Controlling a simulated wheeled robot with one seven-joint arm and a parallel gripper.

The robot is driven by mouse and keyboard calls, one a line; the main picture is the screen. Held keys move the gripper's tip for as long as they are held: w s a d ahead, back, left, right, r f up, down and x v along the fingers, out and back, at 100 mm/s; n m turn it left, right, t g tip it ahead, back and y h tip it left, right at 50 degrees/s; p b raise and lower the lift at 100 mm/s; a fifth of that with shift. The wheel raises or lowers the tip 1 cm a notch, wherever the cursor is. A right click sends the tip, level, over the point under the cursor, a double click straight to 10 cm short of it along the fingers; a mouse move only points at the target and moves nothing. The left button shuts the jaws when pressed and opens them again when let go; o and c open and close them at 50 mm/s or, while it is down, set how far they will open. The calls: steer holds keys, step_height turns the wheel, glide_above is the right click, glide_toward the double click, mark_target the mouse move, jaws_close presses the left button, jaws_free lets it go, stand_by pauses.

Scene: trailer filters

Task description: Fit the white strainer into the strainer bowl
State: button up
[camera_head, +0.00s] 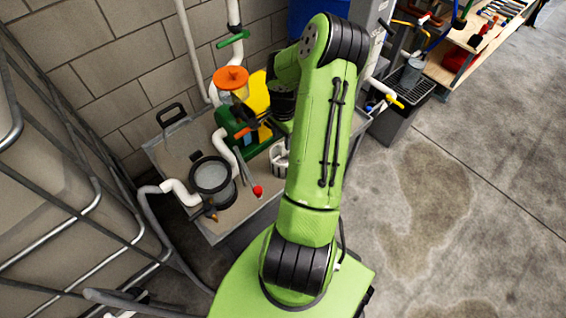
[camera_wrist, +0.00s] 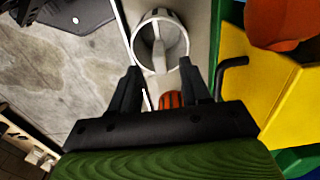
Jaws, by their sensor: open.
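The white strainer (camera_head: 279,158) stands on the work surface just left of my arm in the head view, partly hidden by the arm. In the wrist view the white strainer (camera_wrist: 157,50) is a round, open cup with a white upright piece across its inside. It lies just beyond my fingertips, apart from them. My gripper (camera_wrist: 160,82) is open, with nothing held between its fingers. In the head view my arm largely hides the gripper. The likely strainer bowl (camera_head: 211,176) is a round vessel with a dark rim, left of the strainer and joined to white piping.
A green and yellow unit (camera_head: 255,95) with an orange cap (camera_head: 231,78) stands behind; its yellow side (camera_wrist: 282,90) is close right of my gripper. A red-knobbed lever (camera_head: 257,190) rises between bowl and strainer. An orange-black ribbed thing (camera_wrist: 169,99) shows between my fingers.

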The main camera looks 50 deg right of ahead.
mark_target(283, 143)
step_height(283, 143, down, 4)
steer(key=shift+d+b, duration=0.1)
steer(key=shift+b, duration=0.45)
steer(key=shift+r, duration=0.1)
jaws_close()
